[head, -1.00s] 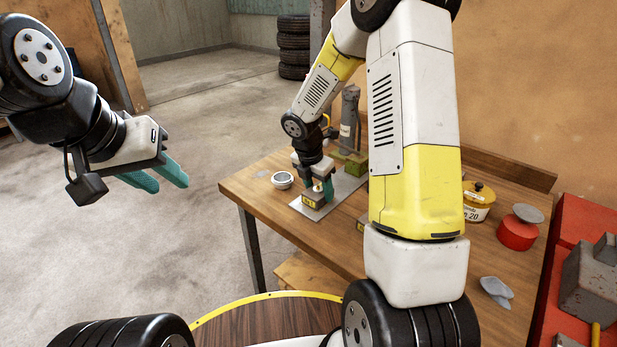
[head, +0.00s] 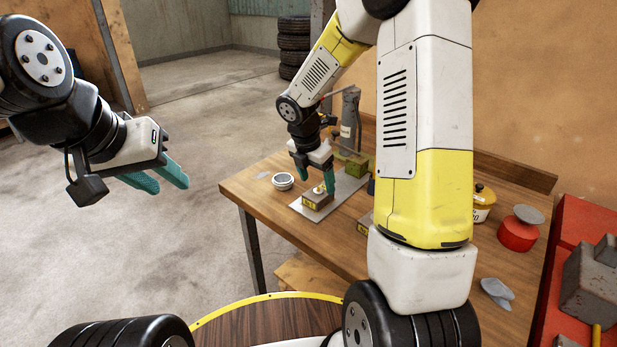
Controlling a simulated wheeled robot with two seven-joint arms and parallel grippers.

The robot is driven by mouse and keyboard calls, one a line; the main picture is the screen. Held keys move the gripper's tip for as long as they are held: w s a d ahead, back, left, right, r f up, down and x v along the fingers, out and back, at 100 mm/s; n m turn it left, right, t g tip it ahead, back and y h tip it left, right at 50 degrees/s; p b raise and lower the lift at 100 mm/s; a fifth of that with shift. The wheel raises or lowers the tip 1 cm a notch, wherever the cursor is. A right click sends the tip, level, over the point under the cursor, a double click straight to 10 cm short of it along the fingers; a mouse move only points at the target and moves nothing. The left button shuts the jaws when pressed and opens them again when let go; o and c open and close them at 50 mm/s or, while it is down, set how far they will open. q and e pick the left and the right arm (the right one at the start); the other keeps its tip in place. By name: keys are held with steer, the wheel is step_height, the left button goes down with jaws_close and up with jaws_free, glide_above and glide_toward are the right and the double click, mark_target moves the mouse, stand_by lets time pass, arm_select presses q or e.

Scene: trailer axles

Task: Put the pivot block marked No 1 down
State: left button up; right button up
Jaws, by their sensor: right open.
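A small brown block with a yellow label (head: 317,201) sits on the grey plate (head: 342,191) on the workbench; a brass-coloured fitting shows on its top. The label is too small to read surely. My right gripper (head: 316,187) is open just above the block, its teal fingers apart around the fitting; I cannot tell if they touch it. A second yellow-labelled block (head: 363,225) stands to the right, partly hidden behind my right arm. My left gripper (head: 170,187) is open and empty, over the floor left of the bench.
A small white-rimmed bowl (head: 283,181) stands left of the plate.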

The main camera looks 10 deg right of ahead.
mark_target(312, 197)
steer(key=s+r+m+t+y, duration=0.1)
steer(key=s+r+m, duration=0.45)
steer(key=r, duration=0.25)
steer(key=s+r+m+y, duration=0.1)
steer(key=s+r+m, duration=0.45)
steer(key=r, duration=0.25)
steer(key=s+a+r+m+t+y, duration=0.1)
steer(key=s+r+m+t+y, duration=0.1)
steer(key=s+m, duration=1)
step_height(312, 197, up, 2)
steer(key=shift+s+a+m+t+y, duration=0.15)
steer(key=shift+s+m+t+y, duration=0.35)
steer(key=shift+m, duration=0.6)
steer(key=shift+w, duration=0.2)
